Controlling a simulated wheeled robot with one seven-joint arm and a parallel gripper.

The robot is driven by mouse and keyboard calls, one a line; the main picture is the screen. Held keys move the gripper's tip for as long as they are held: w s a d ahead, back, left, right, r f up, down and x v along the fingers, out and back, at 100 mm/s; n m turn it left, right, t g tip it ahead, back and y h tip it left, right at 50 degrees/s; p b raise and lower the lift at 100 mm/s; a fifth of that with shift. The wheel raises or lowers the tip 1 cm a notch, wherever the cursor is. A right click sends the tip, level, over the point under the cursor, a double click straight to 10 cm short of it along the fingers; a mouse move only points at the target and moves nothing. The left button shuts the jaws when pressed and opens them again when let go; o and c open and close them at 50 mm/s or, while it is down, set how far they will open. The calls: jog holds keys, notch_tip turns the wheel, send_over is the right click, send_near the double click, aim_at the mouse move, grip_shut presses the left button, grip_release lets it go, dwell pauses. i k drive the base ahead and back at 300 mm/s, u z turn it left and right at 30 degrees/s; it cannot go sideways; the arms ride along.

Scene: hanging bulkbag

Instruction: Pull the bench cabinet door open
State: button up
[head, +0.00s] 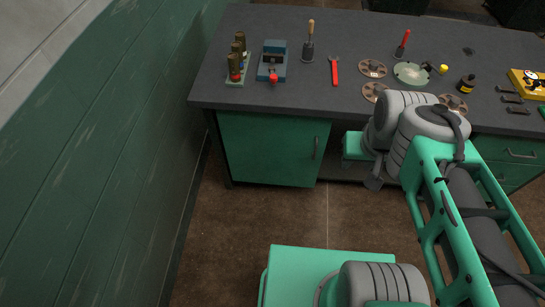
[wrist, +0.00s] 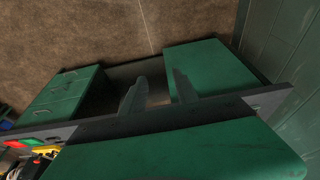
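The bench cabinet (head: 270,150) is green and sits under the left end of the workbench. Its door looks closed, with an upright dark bar handle (head: 316,148) near its right edge. In the wrist view a green cabinet box (wrist: 212,68) appears at the right, seen from above; I cannot make out the handle there. My gripper (wrist: 160,90) shows two fingers spread apart with nothing between them. In the head view my arm's wrist is right of the handle, in front of the bench, apart from the door; the fingers are mostly hidden there.
The dark benchtop (head: 300,95) holds a red wrench (head: 334,72), a blue device (head: 272,62), discs and other tools. Green drawers (head: 510,155) stand at the right. A green wall (head: 90,150) runs along the left. Brown floor (head: 260,215) before the cabinet is clear.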

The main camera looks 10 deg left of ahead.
aim_at(264, 148)
jog(key=z, duration=1.75)
jog(key=k, duration=1)
jog(key=u, duration=2.35)
jog(key=i, duration=0.5)
jog(key=z, duration=0.05)
